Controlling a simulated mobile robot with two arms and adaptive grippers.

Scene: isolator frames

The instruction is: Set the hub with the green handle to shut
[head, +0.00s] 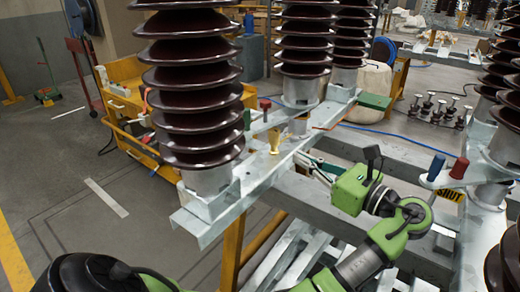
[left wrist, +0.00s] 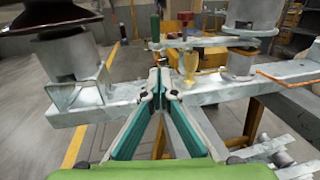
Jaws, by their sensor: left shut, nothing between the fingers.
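The hub with the green handle sits on the pale metal beam between the brown insulators. Its green handle (head: 247,119) is upright at the left end of a flat lever, and a red handle (head: 265,104) stands near it. In the left wrist view the green handle (left wrist: 155,28) and red handle (left wrist: 187,18) rise above the lever bar (left wrist: 215,42), with a yellow funnel-shaped piece (left wrist: 188,62) below. My left gripper (head: 300,158) is shut and empty, in front of the beam and apart from the handles; its fingertips also show in the left wrist view (left wrist: 159,92). My right gripper is not in view.
Large ribbed insulators (head: 192,85) stand on the beam (head: 245,180). At the right, another hub has a blue handle (head: 437,166), a red handle (head: 459,168) and a yellow SHUT label (head: 452,195). A yellow cart (head: 125,85) stands behind. Open floor lies at the left.

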